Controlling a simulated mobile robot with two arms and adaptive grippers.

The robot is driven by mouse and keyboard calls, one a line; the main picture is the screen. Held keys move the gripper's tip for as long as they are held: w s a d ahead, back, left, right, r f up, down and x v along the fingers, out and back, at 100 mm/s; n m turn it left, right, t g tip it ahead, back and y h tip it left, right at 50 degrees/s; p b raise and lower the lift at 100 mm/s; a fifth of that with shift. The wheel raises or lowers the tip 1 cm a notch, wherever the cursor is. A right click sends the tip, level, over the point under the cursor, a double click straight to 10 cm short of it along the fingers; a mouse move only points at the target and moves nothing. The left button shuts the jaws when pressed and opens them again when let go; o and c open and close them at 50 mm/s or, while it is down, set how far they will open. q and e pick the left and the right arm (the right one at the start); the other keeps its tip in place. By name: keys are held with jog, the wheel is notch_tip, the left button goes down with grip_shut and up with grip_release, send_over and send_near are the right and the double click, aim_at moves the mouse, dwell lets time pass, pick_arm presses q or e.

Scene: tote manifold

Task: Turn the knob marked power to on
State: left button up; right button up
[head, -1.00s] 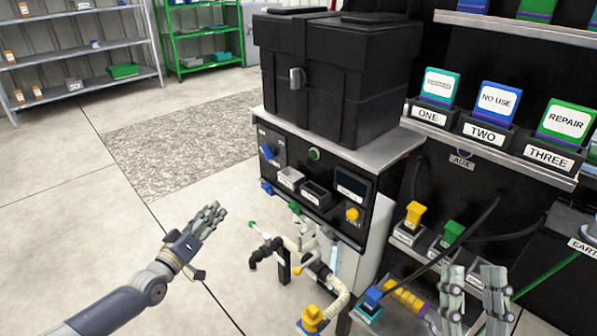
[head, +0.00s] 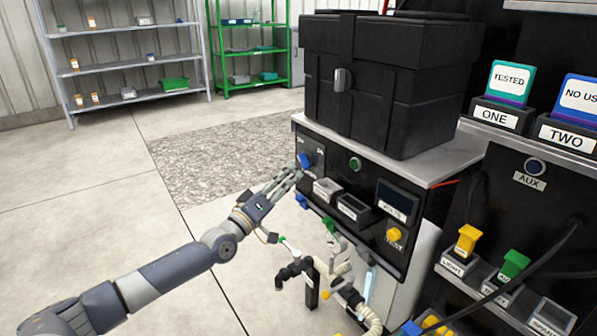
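A blue knob (head: 305,160) sits at the left end of the black front panel (head: 330,165) of a grey-topped cabinet. The small lettering around it is too fine to read. My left gripper (head: 287,178) reaches in from the left with its fingers extended toward the knob, just below and left of it in the picture. The fingers look spread with nothing between them. Whether they touch the knob or panel cannot be told. My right gripper is not in view.
A large black case (head: 385,80) stands on the cabinet. Right of the knob are a green button (head: 354,164), small trays (head: 352,207), a dark display (head: 397,200) and a yellow knob (head: 393,235). Pipes and valves (head: 310,275) stick out below. Open floor lies to the left.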

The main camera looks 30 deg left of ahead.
aim_at(301, 164)
pick_arm(q)
jog(key=shift+b+x, duration=0.75)
jog(key=shift+x, duration=1.8)
jog(key=shift+f, duration=0.1)
grip_shut()
